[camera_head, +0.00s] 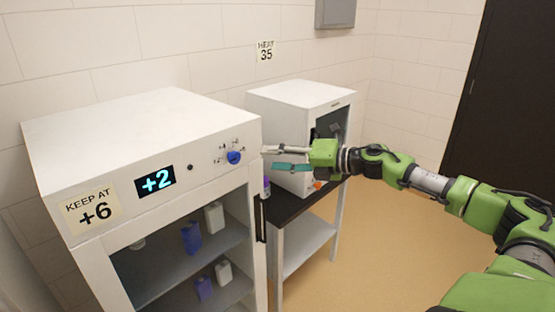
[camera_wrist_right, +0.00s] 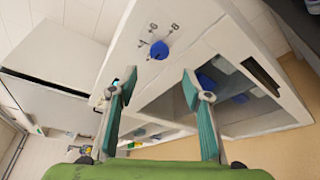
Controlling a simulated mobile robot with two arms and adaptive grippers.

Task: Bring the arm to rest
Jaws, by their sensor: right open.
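My right arm (camera_head: 430,183) comes in from the right in the head view. Its gripper (camera_head: 282,159) is a little to the right of the front edge of the white fridge (camera_head: 140,115), near the blue knob (camera_head: 234,157), with a gap between. The gripper is open and empty. In the wrist view the two teal fingers of the gripper (camera_wrist_right: 160,90) stand apart, with the blue knob (camera_wrist_right: 159,50) ahead between them. The fridge display (camera_head: 156,181) reads +2 and its label (camera_head: 92,209) reads KEEP AT +6. My left gripper is not in view.
A white incubator box (camera_head: 300,95) stands on a black-topped bench (camera_head: 295,208) behind the gripper. A small bottle with a purple cap (camera_head: 266,187) is on the bench. Blue and white containers (camera_head: 192,238) stand inside the fridge. Open floor (camera_head: 380,250) lies at right.

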